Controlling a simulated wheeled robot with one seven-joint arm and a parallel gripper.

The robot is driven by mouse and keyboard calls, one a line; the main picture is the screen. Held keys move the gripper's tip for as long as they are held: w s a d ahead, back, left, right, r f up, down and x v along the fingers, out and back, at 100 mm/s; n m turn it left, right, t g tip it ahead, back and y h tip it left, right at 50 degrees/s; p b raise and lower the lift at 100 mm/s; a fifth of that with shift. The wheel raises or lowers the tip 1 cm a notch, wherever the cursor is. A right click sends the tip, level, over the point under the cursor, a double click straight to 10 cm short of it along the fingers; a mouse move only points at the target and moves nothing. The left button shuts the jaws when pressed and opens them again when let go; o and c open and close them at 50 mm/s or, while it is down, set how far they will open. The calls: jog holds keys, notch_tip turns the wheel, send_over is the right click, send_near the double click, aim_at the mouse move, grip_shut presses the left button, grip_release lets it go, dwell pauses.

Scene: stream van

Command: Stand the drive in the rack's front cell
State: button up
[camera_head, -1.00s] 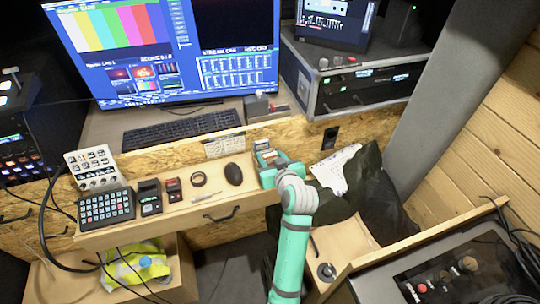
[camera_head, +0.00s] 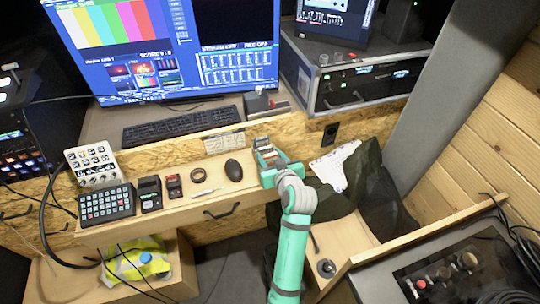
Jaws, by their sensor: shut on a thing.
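My teal gripper (camera_head: 268,163) is at the right end of the pale wooden drawer tray, reaching in from the lower right. It is shut on the drive (camera_head: 267,157), a small greyish piece mostly hidden between the fingers. The rack (camera_head: 262,142) is a small block with light and brownish parts, just beyond the fingertips at the tray's back right. The drive is right at the rack's near side; I cannot tell whether it is inside the front cell or touching it. The rack's cells are too small to make out.
Left of my gripper on the tray (camera_head: 213,205) are a black mouse (camera_head: 233,170), a tape ring (camera_head: 198,175), small black devices and a keypad (camera_head: 106,203). The desk's front board (camera_head: 225,143) rises behind the rack. A dark bag (camera_head: 375,190) lies to the right.

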jog(key=shift+f, duration=0.85)
jog(key=o, duration=1.2)
jog(key=shift+s, duration=0.15)
jog(key=v, duration=1)
jog(key=shift+s+d+r, duration=0.15)
jog(key=shift+s, duration=0.05)
